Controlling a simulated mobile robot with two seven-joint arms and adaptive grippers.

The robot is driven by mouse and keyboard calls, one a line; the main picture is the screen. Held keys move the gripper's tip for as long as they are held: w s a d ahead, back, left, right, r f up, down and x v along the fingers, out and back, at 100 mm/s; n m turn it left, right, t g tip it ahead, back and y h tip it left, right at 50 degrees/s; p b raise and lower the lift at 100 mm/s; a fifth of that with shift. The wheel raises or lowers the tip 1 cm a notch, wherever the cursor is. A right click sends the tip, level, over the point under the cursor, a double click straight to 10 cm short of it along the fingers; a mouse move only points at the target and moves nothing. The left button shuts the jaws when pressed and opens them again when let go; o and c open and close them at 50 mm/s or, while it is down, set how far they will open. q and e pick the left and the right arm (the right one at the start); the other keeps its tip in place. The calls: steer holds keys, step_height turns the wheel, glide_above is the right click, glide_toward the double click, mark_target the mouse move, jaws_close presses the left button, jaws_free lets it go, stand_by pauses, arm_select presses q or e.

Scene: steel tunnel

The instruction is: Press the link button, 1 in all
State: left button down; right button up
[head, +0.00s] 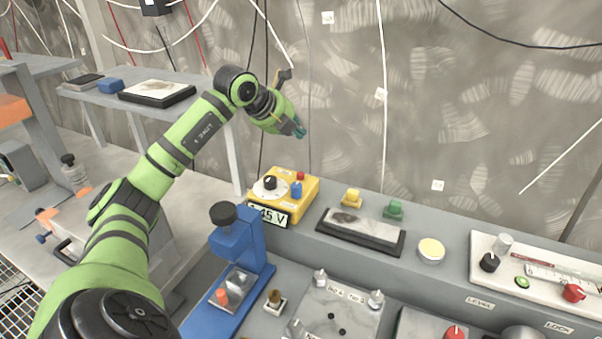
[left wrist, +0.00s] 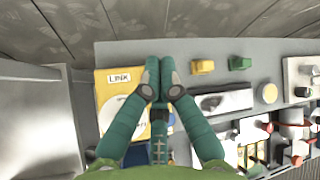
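The yellow box (head: 306,190) stands at the back left of the grey console. On its top are a white dial with a black knob (head: 270,183), a blue knob (head: 296,189) and a small red button (head: 300,175). In the left wrist view, a LINK label (left wrist: 119,77) is on the box's top. My left gripper (head: 299,131) is above the box, apart from it, with teal fingers pointing down. Its fingertips (left wrist: 160,62) are together and empty. In the left wrist view they hide the red button. My right gripper is in neither view.
A blue stand (head: 237,245) is in front. Wires hang before the back wall. Space above the console is free.

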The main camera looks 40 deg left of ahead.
mark_target(298, 174)
arm_select(q)
step_height(298, 174, down, 8)
steer(key=b, duration=0.6)
steer(key=shift+w, duration=0.1)
steer(key=shift+f+b, duration=0.45)
steer(key=shift+b, duration=0.2)
stand_by(0.5)
steer(key=shift+f+b, duration=0.35)
steer(key=shift+f, duration=0.05)
steer(key=shift+f+b, duration=0.4)
steer(key=shift+f, duration=0.1)
stand_by(0.5)
steer(key=shift+r, duration=0.1)
steer(key=shift+r+p, duration=0.7)
steer(key=shift+r, duration=0.15)
